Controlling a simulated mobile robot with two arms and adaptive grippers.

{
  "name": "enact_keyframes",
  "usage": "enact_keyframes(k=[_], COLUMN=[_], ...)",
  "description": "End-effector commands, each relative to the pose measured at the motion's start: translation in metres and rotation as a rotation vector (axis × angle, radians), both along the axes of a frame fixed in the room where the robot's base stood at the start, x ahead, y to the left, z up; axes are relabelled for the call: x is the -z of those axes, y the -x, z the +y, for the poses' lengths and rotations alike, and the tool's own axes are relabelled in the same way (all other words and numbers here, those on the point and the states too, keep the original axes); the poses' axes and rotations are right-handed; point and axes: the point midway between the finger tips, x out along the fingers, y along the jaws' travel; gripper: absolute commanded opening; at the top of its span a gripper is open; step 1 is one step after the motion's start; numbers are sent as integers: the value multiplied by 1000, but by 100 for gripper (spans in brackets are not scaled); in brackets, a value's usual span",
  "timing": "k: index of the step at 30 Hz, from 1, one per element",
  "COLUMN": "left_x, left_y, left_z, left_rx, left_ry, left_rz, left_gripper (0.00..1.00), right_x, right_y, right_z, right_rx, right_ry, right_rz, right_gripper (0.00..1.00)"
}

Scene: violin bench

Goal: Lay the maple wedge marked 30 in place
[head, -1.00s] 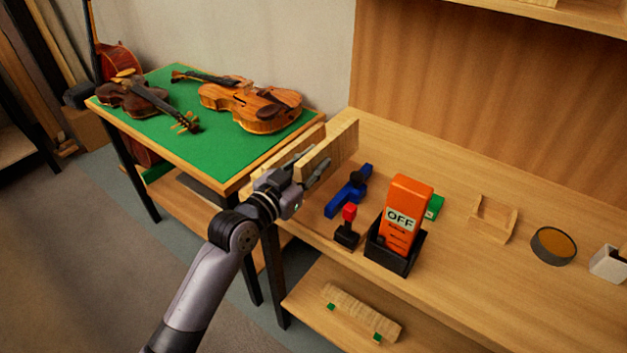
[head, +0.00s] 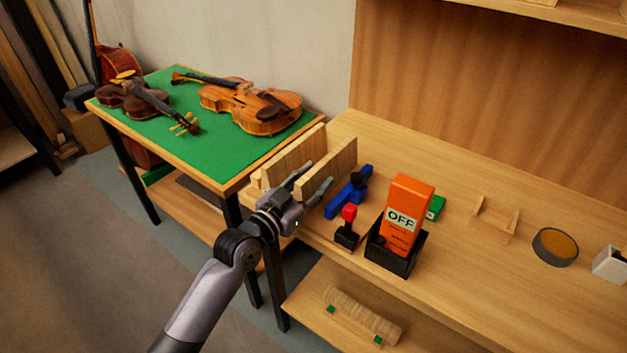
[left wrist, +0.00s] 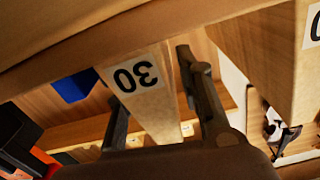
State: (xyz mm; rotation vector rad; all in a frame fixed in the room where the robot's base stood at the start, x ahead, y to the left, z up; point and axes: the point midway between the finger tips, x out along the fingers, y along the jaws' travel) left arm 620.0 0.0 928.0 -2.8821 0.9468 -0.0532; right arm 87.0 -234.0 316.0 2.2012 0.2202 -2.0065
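The maple wedge marked 30 (head: 332,165) stands on edge at the bench's left end, its near end toward my left gripper. In the left wrist view its end face (left wrist: 150,105) shows the "30" label upside down. My left gripper (head: 318,176) is open, its fingers on either side of this near end with gaps visible. It also shows in the left wrist view (left wrist: 158,95). A second wooden wedge (head: 293,157) stands parallel on the left; its label is cut off in the left wrist view (left wrist: 282,60). What lies beneath the wedges is hidden. My right gripper is out of view.
A blue tool (head: 348,196) lies just right of the wedge. A red-topped black holder (head: 347,228) and an orange "OFF" block (head: 405,210) in a black stand are nearer the front edge. The green-topped table (head: 215,150) with violins adjoins at left.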

Motion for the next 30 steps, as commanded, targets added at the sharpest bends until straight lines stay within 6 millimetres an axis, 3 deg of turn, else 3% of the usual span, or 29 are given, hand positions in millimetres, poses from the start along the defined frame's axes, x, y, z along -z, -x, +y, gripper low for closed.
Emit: enact_keyframes(k=[14, 30], left_x=[-1, -1], left_y=[5, 86], left_z=[4, 64], left_rx=[0, 0], left_ry=[-1, -3], left_rz=[2, 2], left_gripper=[41, 41], right_x=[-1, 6], right_y=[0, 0], right_z=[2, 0], right_rx=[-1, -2], right_ry=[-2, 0], right_rz=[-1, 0], right_gripper=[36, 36])
